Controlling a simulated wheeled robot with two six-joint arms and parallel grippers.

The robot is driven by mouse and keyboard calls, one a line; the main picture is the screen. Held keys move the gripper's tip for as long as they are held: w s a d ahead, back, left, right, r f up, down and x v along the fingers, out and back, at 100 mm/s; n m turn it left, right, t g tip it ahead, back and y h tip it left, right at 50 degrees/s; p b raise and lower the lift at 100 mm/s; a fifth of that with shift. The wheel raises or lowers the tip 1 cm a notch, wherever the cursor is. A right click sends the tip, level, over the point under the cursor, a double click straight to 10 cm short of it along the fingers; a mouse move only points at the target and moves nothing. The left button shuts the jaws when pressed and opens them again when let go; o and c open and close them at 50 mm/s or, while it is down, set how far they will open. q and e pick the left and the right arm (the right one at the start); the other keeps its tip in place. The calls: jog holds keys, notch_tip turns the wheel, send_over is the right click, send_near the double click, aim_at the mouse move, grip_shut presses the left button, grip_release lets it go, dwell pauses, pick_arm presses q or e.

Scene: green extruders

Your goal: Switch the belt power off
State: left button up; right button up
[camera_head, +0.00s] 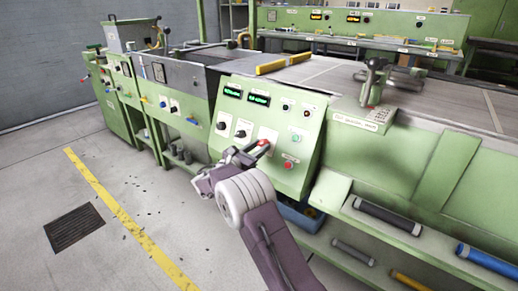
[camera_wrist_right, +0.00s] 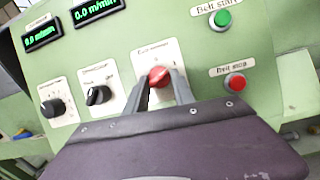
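The red rotary switch (camera_wrist_right: 159,76) sits on a white label plate on the sloping green control panel (camera_head: 309,108). The plate's lettering is too blurred to read surely. In the right wrist view its handle lies slanted, up to the right. My right gripper (camera_wrist_right: 161,88) is at this switch, one finger on each side of it. The fingers are apart with the red handle between their tips; whether they press on it I cannot tell. In the head view the right gripper (camera_head: 254,151) covers part of the switch plate. My left gripper is not in view.
A green start button (camera_wrist_right: 221,18) and red stop button (camera_wrist_right: 235,82) sit right of the switch. Two black knobs (camera_wrist_right: 53,107) (camera_wrist_right: 98,95) are to its left. Green displays (camera_wrist_right: 97,10) are above. A shelf with rollers (camera_head: 390,215) is at right; floor at left is open.

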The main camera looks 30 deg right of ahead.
grip_shut()
jog(key=shift+r+n+p, duration=0.1)
jog(key=shift+n+p, duration=0.2)
jog(key=shift+p, duration=0.25)
jog(key=n+t+y+p, duration=0.1)
jog(key=n+p, duration=0.2)
jog(key=p, duration=0.1)
jog(key=n+t+y+p, duration=0.1)
jog(key=n+p, duration=0.3)
jog(key=p, duration=0.1)
jog(key=s+n+t+y+p, duration=0.1)
jog(key=n+p, duration=0.3)
jog(key=shift+d+r, duration=0.25)
jog(key=shift+r, duration=0.1)
jog(key=shift+f+n+y+p, duration=0.15)
jog(key=shift+n+y+p, duration=0.65)
jog(key=shift+n+p, duration=0.85)
jog(key=o, duration=0.7)
grip_release()
jog(key=shift+d, duration=0.1)
